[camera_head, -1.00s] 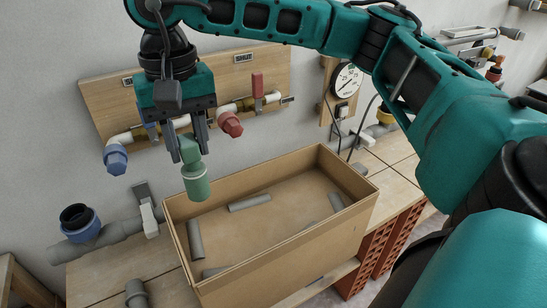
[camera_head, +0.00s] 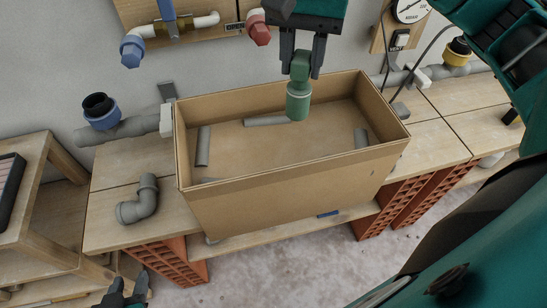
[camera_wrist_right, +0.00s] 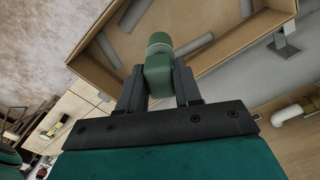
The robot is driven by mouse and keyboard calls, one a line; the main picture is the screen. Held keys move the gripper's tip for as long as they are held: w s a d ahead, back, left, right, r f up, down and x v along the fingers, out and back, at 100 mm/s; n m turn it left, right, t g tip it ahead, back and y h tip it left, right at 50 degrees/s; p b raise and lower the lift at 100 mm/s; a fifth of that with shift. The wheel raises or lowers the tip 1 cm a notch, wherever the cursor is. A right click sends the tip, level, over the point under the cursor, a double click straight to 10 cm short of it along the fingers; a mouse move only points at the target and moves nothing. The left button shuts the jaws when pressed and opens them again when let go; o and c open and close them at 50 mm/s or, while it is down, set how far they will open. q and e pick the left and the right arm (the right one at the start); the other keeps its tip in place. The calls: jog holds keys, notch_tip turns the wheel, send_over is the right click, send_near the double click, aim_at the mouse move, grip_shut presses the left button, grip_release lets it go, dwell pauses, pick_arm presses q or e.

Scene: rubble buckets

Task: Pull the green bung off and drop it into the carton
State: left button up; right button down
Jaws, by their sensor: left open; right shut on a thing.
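The green bung (camera_head: 298,100) is a short elbow-shaped piece with a round lower end. My right gripper (camera_head: 301,68) is shut on its upper part and holds it over the back half of the open cardboard carton (camera_head: 290,197). In the right wrist view the bung (camera_wrist_right: 158,68) sits between the fingers of my right gripper (camera_wrist_right: 159,88), with the carton's inside (camera_wrist_right: 205,30) beyond it. I cannot tell exactly how high it is above the carton floor. My left gripper (camera_head: 127,292) is open and empty, low at the left, well away from the carton.
Several grey pipe pieces (camera_head: 203,146) lie in the carton. A grey elbow (camera_head: 140,200) rests on the bench (camera_head: 105,225) to its left. A pipe with a blue collar (camera_head: 102,118) stands behind. Red and blue caps (camera_head: 132,52) are on the wall board.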

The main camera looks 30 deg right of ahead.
aim_at(300, 87)
jog(key=shift+f+b, duration=0.35)
jog(key=shift+f, duration=0.1)
notch_tip(300, 87, down, 5)
jog(key=b, duration=0.4)
jog(key=c, duration=0.7)
grip_release()
notch_tip(300, 87, up, 11)
jog(key=p, duration=0.3)
jog(key=shift+r+p, duration=0.15)
jog(key=shift+p, duration=0.25)
jog(key=shift+r, duration=0.75)
jog(key=shift+s, duration=0.15)
